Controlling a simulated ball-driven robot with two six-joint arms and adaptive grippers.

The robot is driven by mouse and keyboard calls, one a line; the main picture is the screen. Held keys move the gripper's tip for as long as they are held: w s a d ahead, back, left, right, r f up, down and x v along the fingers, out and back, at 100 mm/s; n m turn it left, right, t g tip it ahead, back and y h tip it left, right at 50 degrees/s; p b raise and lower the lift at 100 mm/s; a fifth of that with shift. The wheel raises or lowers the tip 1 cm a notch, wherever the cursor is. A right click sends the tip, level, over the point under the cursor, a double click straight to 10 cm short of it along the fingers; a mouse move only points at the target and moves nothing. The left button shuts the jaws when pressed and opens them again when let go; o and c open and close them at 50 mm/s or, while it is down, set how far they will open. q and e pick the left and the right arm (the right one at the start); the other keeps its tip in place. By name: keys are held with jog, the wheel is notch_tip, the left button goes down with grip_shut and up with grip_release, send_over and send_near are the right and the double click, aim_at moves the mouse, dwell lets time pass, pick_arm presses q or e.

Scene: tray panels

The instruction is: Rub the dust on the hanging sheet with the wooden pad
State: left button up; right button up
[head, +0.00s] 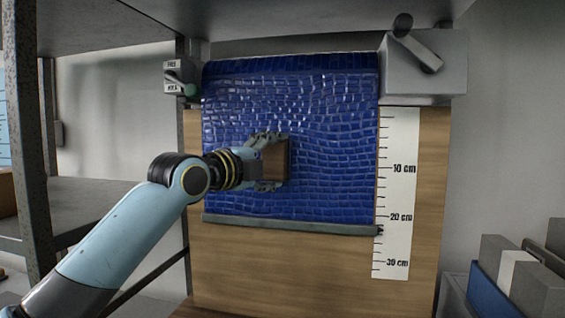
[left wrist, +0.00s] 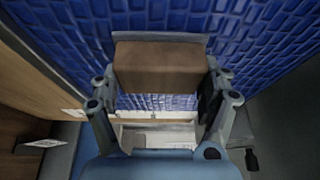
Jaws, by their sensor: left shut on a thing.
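The hanging sheet (head: 330,150) is blue with a glossy brick-like pattern and hangs in front of a wooden board, with a grey bar (head: 290,225) along its lower edge. My left gripper (head: 268,162) is in front of the sheet's middle, shut on the wooden pad (head: 275,160). In the left wrist view the brown pad (left wrist: 160,68) sits between the two fingers, its far face toward the blue sheet (left wrist: 60,25). I cannot tell whether it touches. No dust can be made out. My right gripper is not in view.
A scale strip (head: 398,190) marked in cm runs down the board (head: 428,200) right of the sheet. A grey box with a crank (head: 425,75) is at the upper right, a small switch box (head: 177,80) upper left. A metal shelf post (head: 28,150) stands left; bins (head: 510,280) lower right.

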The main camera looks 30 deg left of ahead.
pick_arm(q)
jog(key=shift+s+a, duration=0.1)
jog(key=shift+a, duration=0.15)
jog(key=s+a, duration=0.1)
jog(key=a, duration=0.5)
jog(key=shift+s+b, duration=0.2)
jog(key=shift+b, duration=0.15)
jog(key=s+p, duration=0.2)
jog(key=s, duration=0.1)
jog(key=s+d+p, duration=0.1)
jog(key=s+p, duration=0.1)
jog(key=shift+s+d+p, duration=0.2)
jog(key=shift+s+p, duration=0.1)
jog(key=shift+s, duration=0.1)
